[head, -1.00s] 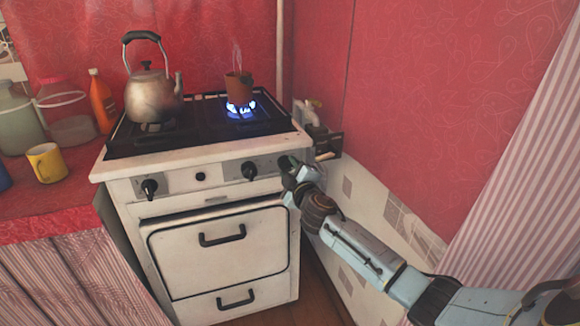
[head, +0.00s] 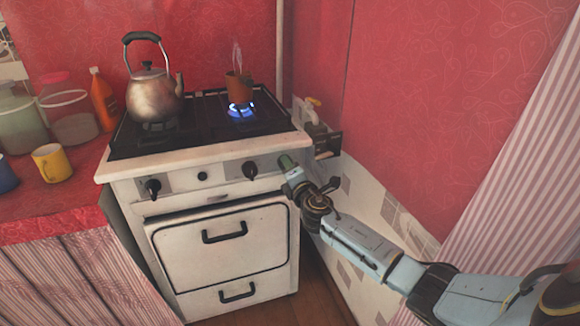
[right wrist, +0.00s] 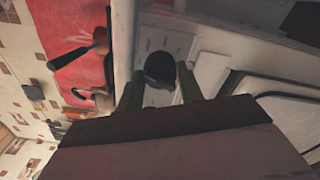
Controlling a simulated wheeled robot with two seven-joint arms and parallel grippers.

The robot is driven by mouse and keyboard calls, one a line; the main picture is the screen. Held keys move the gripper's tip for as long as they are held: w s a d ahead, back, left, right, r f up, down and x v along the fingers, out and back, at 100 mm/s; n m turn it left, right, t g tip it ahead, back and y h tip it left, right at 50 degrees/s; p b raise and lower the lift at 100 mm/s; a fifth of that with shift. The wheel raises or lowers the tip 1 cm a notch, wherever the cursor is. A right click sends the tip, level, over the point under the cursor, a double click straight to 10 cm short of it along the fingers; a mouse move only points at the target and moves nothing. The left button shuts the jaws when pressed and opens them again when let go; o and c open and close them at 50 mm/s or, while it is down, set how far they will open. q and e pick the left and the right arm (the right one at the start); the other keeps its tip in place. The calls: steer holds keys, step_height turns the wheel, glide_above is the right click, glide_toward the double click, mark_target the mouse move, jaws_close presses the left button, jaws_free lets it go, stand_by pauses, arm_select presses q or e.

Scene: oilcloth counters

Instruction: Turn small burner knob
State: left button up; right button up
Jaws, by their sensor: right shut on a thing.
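The white stove (head: 225,250) has a front panel with a dark knob at the left (head: 152,187), a small dark button in the middle and a dark knob at the right (head: 250,170). My right gripper (head: 286,162) is at the right end of this panel. In the right wrist view, a dark round knob (right wrist: 160,70) sits between the two fingers (right wrist: 158,88), and the gripper is shut on it. My left gripper is out of view.
A metal kettle (head: 154,97) stands on the left burner. A brown steaming pot (head: 239,88) stands over a blue flame (head: 241,109) at the right. A yellow mug (head: 49,162) and jars are on the left counter. A tiled wall is close on the right.

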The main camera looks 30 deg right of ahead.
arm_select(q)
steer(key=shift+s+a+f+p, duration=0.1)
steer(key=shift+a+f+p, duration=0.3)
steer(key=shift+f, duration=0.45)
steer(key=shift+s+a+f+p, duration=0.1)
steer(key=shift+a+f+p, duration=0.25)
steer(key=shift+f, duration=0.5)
arm_select(e)
steer(key=shift+n, duration=2.1)
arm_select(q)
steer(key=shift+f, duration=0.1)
arm_select(e)
steer(key=o, duration=1)
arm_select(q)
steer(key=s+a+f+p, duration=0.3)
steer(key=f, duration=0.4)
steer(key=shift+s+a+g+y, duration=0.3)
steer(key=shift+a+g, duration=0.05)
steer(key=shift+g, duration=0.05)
arm_select(e)
steer(key=v, duration=1.3)
steer(key=shift+s, duration=0.25)
